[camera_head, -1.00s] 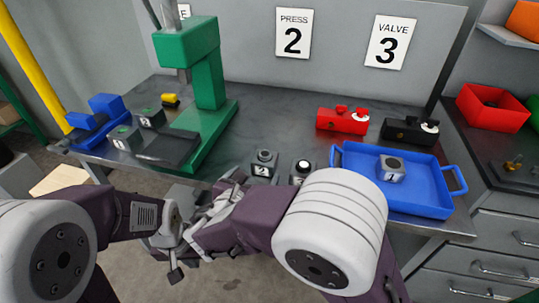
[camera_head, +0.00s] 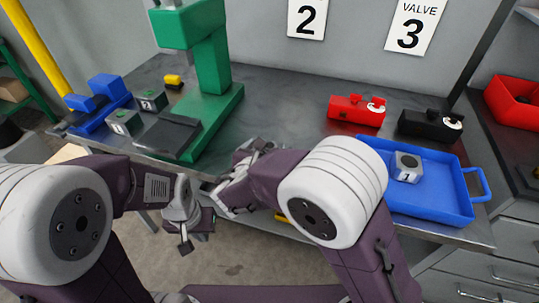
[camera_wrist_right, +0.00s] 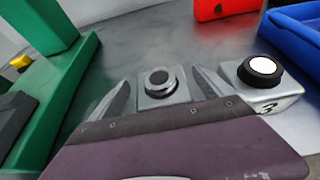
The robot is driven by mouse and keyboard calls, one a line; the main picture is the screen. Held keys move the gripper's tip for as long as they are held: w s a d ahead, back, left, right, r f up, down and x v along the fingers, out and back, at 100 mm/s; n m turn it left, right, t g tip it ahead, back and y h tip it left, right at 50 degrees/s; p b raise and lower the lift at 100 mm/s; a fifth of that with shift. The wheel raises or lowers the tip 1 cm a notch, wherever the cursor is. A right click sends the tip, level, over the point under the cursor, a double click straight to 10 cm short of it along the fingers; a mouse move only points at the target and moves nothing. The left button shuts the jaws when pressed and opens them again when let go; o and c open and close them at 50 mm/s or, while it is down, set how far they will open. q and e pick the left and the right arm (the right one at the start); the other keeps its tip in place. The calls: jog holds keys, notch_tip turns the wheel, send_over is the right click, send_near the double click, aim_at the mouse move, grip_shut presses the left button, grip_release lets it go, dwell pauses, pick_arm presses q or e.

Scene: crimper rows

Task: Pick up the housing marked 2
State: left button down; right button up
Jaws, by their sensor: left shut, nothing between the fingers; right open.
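In the right wrist view, a grey housing (camera_wrist_right: 157,97) with a dark ring and grey centre on top stands upright on the table. The open fingers of my right gripper (camera_wrist_right: 161,77) are on either side of it, and I cannot tell whether they touch it. Its front mark is hidden; by its place it is the housing marked 2 in the earlier head view. In the head view my right gripper (camera_head: 258,146) and arm hide it. My left gripper (camera_head: 185,246) is shut and empty, low in front of the table.
The housing marked 3 (camera_wrist_right: 280,100), with a white-topped black cap, stands close right of my right gripper. A blue tray (camera_head: 440,205) holds the housing marked 1 (camera_head: 405,172). A green press (camera_head: 213,65) stands left. Red (camera_head: 355,113) and black (camera_head: 425,127) blocks are behind.

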jog(key=x, duration=0.3)
jog(key=shift+w+d+f, duration=0.15)
